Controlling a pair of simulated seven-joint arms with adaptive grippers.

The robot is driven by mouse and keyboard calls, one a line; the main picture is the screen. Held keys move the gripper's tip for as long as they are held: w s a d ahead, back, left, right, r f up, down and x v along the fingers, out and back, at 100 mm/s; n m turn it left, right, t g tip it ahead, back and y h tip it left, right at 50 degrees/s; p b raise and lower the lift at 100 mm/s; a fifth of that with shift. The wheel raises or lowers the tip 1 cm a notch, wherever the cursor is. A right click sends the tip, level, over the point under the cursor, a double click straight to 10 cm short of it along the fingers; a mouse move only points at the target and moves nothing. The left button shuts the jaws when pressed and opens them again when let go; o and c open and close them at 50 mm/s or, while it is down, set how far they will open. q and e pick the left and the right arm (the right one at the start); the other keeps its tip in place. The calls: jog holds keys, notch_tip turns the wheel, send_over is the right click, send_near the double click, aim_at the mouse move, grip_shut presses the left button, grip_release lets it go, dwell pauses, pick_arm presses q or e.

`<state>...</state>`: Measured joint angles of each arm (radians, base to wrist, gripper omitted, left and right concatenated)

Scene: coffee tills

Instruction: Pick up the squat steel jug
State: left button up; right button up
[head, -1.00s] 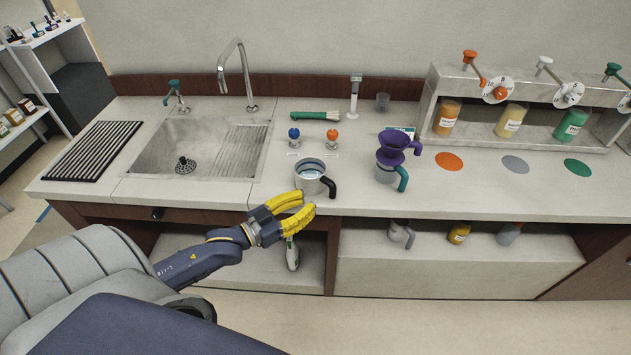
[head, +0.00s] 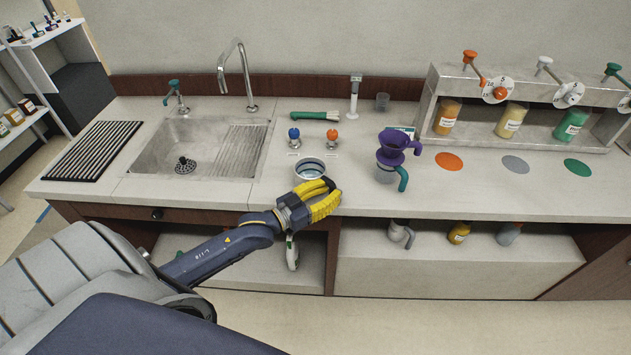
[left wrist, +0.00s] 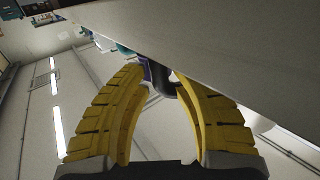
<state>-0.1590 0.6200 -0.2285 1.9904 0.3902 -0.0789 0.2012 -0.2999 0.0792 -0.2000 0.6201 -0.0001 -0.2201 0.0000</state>
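The squat steel jug (head: 309,169) stands on the counter just right of the sink, its round mouth up, seen in the head view. My left gripper (head: 335,190) is in front of it at the counter edge and covers its lower front and its handle. In the left wrist view the yellow fingers (left wrist: 162,84) are apart, with a dark piece (left wrist: 160,74), likely the jug's black handle, between their tips. I cannot tell whether either finger touches it. My right gripper is not in view.
A purple dripper (head: 391,150) on a teal-handled jug stands to the right. The sink (head: 180,145) is to the left. Counter at right front is clear.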

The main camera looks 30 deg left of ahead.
pick_arm(q)
jog(key=shift+w+d, duration=0.2)
jog(key=shift+w, duration=0.3)
jog(key=shift+c, duration=0.3)
grip_shut()
